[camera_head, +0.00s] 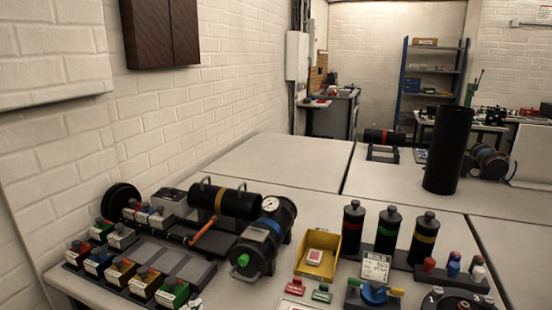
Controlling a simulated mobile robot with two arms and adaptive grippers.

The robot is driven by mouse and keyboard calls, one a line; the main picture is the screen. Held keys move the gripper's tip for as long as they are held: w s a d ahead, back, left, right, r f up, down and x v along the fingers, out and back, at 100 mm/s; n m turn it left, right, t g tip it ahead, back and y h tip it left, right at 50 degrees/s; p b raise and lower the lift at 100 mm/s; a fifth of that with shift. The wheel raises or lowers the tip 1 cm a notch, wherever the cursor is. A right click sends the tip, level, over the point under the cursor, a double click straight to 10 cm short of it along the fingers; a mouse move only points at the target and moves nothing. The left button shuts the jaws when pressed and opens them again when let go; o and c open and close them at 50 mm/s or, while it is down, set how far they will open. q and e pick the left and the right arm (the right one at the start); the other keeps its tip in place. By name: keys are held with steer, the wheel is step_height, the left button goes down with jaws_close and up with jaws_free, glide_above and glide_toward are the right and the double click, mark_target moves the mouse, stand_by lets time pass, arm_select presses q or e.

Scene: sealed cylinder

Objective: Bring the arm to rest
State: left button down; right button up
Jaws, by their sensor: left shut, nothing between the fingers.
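I make out neither of my arms and neither gripper in the head view. A black horizontal cylinder with a yellow band (222,201) lies on a holder at the table's left. A black cylindrical vessel with a round gauge (268,232) and a green-centred end lies just right of it. Three upright black bottles stand to the right, with a red band (352,228), a green band (387,231) and a yellow band (423,238).
Several colored blocks with dark knobs (122,273) fill the front left. A yellow bin (317,254) stands front centre. A tall black cylinder (447,150) stands behind the bottles. A red-banded cylinder (384,137) lies farther back. The back-left tabletop (283,163) is clear.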

arm_select(q)
steer(key=s+f+n+g+y, duration=0.1)
steer(key=s+f+n+g, duration=0.25)
steer(key=s, duration=0.65)
steer(key=s+a+f+n+g+y, duration=0.1)
steer(key=s+f+n+g+y, duration=0.25)
steer(key=s, duration=0.65)
steer(key=s+f+n+g+h, duration=0.1)
steer(key=s+f+n+g, duration=0.25)
steer(key=s+g, duration=0.45)
steer(key=s+f, duration=0.3)
steer(key=f, duration=1.2)
steer(key=s+f, duration=0.2)
steer(key=f, duration=1.2)
steer(key=s+a+f+m+g, duration=0.1)
steer(key=s+a+f, duration=0.2)
steer(key=s+f, duration=1.1)
steer(key=shift+s+y, duration=0.35)
steer(key=shift+s, duration=0.45)
